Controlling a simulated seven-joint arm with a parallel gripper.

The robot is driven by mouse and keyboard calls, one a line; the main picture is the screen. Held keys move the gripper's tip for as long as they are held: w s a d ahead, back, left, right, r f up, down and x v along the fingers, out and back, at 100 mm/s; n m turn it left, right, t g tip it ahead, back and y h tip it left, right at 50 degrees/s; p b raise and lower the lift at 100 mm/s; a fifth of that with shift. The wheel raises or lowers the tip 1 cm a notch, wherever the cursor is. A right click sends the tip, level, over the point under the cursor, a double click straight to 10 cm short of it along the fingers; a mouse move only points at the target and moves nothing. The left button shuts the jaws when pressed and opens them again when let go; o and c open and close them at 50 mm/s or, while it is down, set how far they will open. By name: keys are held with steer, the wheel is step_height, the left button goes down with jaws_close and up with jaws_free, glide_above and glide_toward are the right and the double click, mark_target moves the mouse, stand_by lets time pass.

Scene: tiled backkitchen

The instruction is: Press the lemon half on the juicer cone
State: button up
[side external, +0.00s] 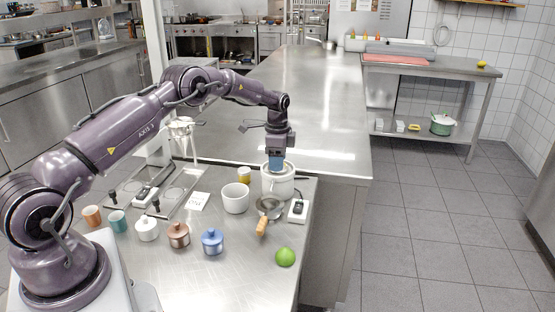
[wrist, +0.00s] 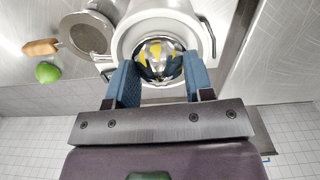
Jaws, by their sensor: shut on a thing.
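The white juicer (side external: 277,183) stands near the right edge of the steel worktop. My gripper (side external: 276,164) points straight down into its top, with the blue fingertips at the rim. In the wrist view, the white round juicer body (wrist: 124,42) surrounds a shiny metal dome with yellow patches between my gripper's two blue fingers (wrist: 160,70). The yellow patches look like the lemon half (wrist: 154,49), against the metal cone (wrist: 160,69). My gripper is shut on the lemon half. Its exact seating on the cone is hard to tell, and the side view hides it.
A strainer with a wooden handle (side external: 262,227) lies in front of the juicer. A black-and-white switch box (side external: 298,209) is at right. A green lime (side external: 285,257) and blue lidded pot (side external: 212,241) sit nearer the front.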

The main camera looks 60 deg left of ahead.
stand_by(0.3)
steer(key=shift+r, duration=3)
